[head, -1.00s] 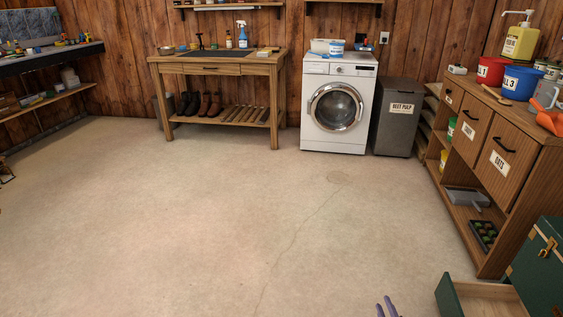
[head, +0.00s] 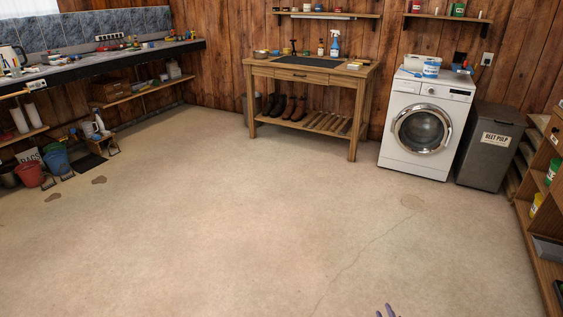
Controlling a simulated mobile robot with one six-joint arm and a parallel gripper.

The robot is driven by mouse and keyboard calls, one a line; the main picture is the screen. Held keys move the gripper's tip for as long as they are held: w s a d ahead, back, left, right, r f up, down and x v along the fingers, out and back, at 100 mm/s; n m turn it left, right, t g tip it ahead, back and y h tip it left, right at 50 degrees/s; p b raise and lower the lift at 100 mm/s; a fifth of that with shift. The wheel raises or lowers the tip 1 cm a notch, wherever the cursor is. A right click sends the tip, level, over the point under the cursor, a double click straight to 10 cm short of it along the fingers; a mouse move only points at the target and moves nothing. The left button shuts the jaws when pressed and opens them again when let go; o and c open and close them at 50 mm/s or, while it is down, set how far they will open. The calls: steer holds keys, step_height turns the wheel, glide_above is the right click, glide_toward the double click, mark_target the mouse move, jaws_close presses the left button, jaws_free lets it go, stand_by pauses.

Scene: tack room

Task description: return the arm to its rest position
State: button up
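Only the purple fingertips of my gripper (head: 386,311) show, at the bottom edge of the head view, right of the middle. The two tips stand a little apart with nothing seen between them. The rest of my gripper and my arm are below the picture, so the arm's pose is hidden. The tips appear over bare floor, clear of all furniture.
The pale floor (head: 230,220) is open in the middle. A long counter (head: 110,62) with buckets below stands left. A wooden workbench (head: 311,75), a washing machine (head: 428,125) and a grey bin (head: 489,142) stand at the back, with a wooden cabinet (head: 541,262) at right.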

steer(key=s+a+r+m+g+p, duration=0.1)
steer(key=s+a+g+p, duration=0.2)
steer(key=a, duration=0.5)
steer(key=s+a+m+g+p, duration=0.1)
steer(key=a+g+p, duration=0.2)
steer(key=a+p, duration=0.4)
steer(key=s+a+m+g, duration=0.2)
steer(key=s+g, duration=0.2)
steer(key=s, duration=0.4)
steer(key=s+a+r+m+g+y, duration=0.1)
steer(key=s+a+m+g, duration=0.1)
steer(key=s, duration=0.6)
steer(key=s+a+r+m+g+y, duration=0.1)
steer(key=s+a+g, duration=0.3)
steer(key=s, duration=0.5)
steer(key=shift+m+g, duration=0.6)
steer(key=shift+g, duration=0.6)
steer(key=shift+d, duration=0.1)
